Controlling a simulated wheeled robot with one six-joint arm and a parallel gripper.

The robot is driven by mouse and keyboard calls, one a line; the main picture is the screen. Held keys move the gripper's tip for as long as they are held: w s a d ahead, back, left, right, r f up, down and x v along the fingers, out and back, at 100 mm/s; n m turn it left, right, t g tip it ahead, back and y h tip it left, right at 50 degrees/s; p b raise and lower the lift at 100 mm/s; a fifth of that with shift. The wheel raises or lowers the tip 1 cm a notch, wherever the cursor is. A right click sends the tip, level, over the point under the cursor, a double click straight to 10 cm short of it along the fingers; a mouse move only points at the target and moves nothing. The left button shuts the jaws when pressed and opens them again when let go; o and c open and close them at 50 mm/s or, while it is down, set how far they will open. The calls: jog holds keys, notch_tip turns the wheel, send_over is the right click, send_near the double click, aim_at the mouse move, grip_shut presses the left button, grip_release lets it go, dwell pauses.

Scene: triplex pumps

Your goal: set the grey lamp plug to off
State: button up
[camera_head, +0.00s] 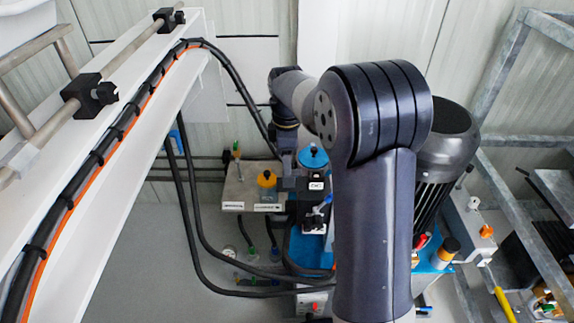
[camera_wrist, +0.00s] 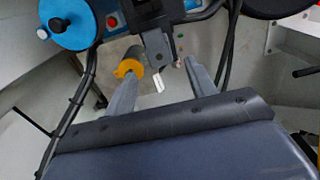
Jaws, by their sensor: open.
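In the wrist view, my gripper (camera_wrist: 160,72) is open, its two grey fingers spread apart. A dark grey upright piece (camera_wrist: 158,48) stands between the fingertips, with clear gaps on both sides; I cannot tell for sure whether it is the grey lamp plug. Tiny red and green spots (camera_wrist: 181,36) show just beyond it. In the head view, my wrist reaches down beside a grey panel block (camera_head: 240,190), and my fingertips cannot be made out there. No plug marked as a grey lamp plug can be picked out in the head view.
A yellow knob (camera_wrist: 130,68) is close to the left finger. A blue round cap (camera_wrist: 70,22) and black cables are nearby. In the head view, a white beam with cables (camera_head: 110,150) runs at left; a dark motor (camera_head: 448,140) and metal frame (camera_head: 505,195) stand at right.

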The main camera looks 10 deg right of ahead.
aim_at(298, 172)
notch_tip(298, 172, up, 5)
jog(key=shift+f+p, duration=0.15)
jog(key=shift+p, duration=0.35)
notch_tip(298, 172, down, 12)
jog(key=b, duration=0.3)
jog(key=shift+d+r+b, duration=0.1)
jog(key=shift+r+b, duration=0.1)
jog(key=shift+b, duration=0.2)
jog(key=d, duration=0.1)
jog(key=d+b, duration=0.1)
jog(key=shift+s+d+r, duration=0.25)
jog(key=shift+d, duration=0.05)
jog(key=shift+s+d+r, duration=0.1)
jog(key=shift+d, duration=0.4)
jog(key=shift+a, duration=0.1)
